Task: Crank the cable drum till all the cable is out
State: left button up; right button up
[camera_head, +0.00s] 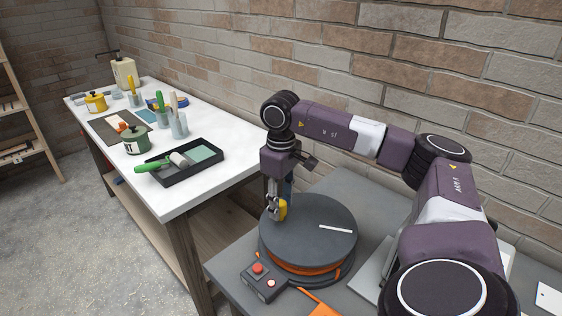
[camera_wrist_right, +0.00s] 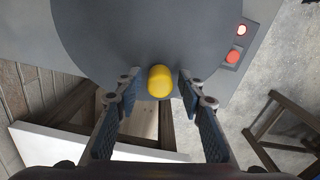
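The cable drum (camera_head: 312,222) lies flat on a grey bench, with a dark grey round top and a white stripe. Orange cable (camera_head: 300,267) shows wound under its rim; how much is left is mostly hidden. A yellow crank knob (camera_head: 282,210) stands near the left edge of the drum top. My right gripper (camera_head: 274,206) is at the knob. In the right wrist view, the knob (camera_wrist_right: 160,82) sits between the open fingers (camera_wrist_right: 159,78), with a gap on both sides. My left gripper is not in view.
A control box (camera_head: 264,280) with a red button and a lit lamp sits at the drum's front left. Orange material (camera_head: 324,309) lies at the bench's front edge. A white table (camera_head: 190,196) with a black tray (camera_head: 178,166), pots and brushes stands left. A brick wall is behind.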

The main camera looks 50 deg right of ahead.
notch_tip(320, 180, up, 12)
dwell(0.7)
jog(key=shift+c, duration=0.2)
